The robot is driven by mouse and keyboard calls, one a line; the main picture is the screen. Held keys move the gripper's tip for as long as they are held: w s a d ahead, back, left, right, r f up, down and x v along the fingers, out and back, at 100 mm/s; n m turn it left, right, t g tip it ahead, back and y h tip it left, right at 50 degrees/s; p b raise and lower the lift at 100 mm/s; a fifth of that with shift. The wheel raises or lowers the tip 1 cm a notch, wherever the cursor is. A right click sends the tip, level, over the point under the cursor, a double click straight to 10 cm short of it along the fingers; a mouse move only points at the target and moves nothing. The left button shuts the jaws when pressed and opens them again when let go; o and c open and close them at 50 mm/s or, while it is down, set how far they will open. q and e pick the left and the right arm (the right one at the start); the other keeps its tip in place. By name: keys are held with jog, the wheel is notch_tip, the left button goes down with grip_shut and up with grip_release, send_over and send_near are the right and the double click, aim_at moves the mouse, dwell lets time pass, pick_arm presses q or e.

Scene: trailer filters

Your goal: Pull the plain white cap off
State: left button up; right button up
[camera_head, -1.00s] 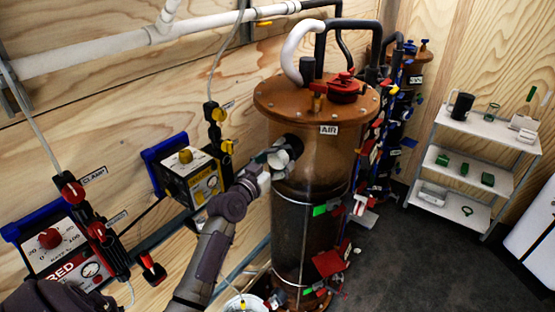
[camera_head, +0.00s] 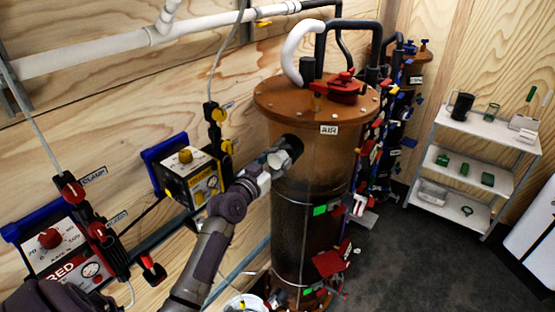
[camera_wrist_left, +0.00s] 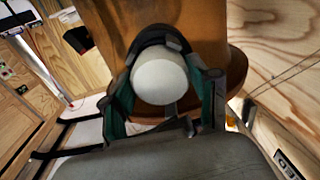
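The plain white cap (camera_wrist_left: 160,80) shows as a pale round end in the left wrist view, with a dark ring behind it on the brown tank. My left gripper (camera_wrist_left: 165,85) has one finger on each side of the cap, close to its edges. I cannot tell whether the fingers touch it. In the head view my left gripper (camera_head: 280,155) is at the dark side port (camera_head: 293,145) of the tank (camera_head: 315,170), and its fingers mostly hide the cap. My right gripper is not in view.
A yellow-trimmed control box (camera_head: 190,178) and a red-labelled box (camera_head: 65,255) are on the wooden wall at left. Coloured valves (camera_head: 330,262) line the tank's right side. A white shelf (camera_head: 478,165) stands at right, with clear dark floor (camera_head: 410,255) before it.

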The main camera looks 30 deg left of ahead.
aim_at(275, 162)
pick_arm(q)
jog(key=c, duration=0.9)
jog(key=shift+s+p, duration=0.65)
jog(key=shift+s, duration=2.35)
